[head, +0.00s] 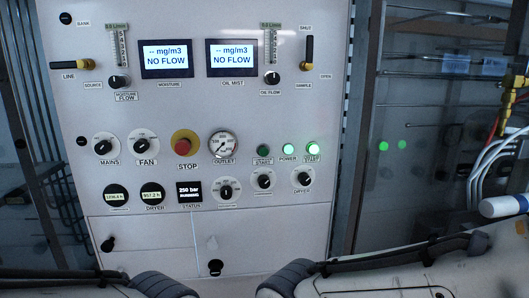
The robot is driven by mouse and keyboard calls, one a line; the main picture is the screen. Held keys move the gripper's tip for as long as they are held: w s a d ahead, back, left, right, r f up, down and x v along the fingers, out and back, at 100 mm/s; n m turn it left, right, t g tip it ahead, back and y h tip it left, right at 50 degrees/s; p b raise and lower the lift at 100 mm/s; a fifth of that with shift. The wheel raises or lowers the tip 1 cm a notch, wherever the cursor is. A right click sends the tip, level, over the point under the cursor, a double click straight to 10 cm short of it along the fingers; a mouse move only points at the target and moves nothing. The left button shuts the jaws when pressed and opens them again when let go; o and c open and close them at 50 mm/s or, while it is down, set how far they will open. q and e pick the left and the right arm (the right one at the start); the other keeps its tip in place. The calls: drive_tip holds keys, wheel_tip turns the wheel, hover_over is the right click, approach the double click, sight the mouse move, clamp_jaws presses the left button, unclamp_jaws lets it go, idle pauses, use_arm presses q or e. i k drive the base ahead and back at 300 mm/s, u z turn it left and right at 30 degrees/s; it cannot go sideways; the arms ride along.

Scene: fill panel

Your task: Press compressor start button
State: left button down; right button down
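The white control panel (100,230) faces me and fills the left and middle of the head view. Right of its middle is a row of three small round green items: a dark green one (263,150) with a boxed label, a lit one (289,149) labelled POWER, and a brightly lit one (313,149) with a boxed label. Parts of my arms show at the bottom edge; no gripper fingers are visible.
The red stop button (183,143) on a yellow collar and the outlet gauge (222,145) sit left of the green row. Several knobs are below. Two NO FLOW screens (166,58) are above. Glass, hoses and a brass fitting (513,95) are at right.

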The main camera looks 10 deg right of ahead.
sight(263, 150)
drive_tip(key=k, duration=0.5)
drive_tip(key=z, duration=2.25)
drive_tip(key=k, duration=0.85)
drive_tip(key=u, duration=1.65)
drive_tip(key=i, duration=1)
